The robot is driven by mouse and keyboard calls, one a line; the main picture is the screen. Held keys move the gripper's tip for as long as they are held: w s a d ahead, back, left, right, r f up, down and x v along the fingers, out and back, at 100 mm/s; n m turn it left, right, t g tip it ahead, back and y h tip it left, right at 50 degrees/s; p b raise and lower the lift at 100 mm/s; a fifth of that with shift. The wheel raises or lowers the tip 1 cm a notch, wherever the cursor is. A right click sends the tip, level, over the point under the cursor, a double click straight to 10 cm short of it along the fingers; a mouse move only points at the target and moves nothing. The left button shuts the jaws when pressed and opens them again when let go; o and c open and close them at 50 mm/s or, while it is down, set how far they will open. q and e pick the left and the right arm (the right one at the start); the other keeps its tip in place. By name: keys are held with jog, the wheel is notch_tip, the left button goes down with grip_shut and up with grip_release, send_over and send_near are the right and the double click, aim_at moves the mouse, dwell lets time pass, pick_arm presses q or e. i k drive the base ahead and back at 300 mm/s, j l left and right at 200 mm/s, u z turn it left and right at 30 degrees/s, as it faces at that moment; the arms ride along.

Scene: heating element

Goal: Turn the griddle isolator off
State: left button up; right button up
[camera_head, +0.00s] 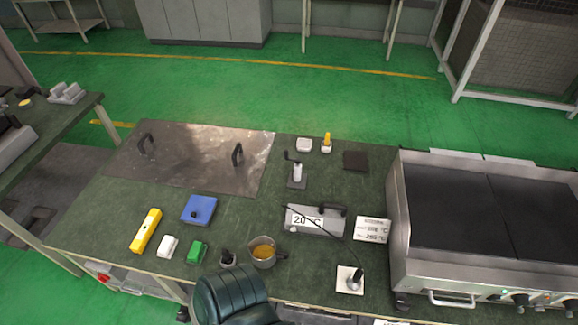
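The griddle (480,220) is a steel unit with a dark flat top at the right end of the green-topped bench. Its front has black knobs (521,299) and small lit green lamps (505,293). A small red switch (104,279) sits on a pale box on the bench's front edge at the lower left. No label is readable, so I cannot tell whether it is the griddle isolator, nor its position. A dark ribbed part at the bottom centre seems to be mine. Neither gripper's fingers show.
A metal plate with two black handles (190,158) lies on the bench's left. A blue box (199,209), yellow device (146,231), green block (197,251), cup of amber liquid (263,252) and thermometer display (315,220) stand on the bench. Green floor behind is open.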

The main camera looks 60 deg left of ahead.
aim_at(103, 278)
jog(key=u, duration=3.85)
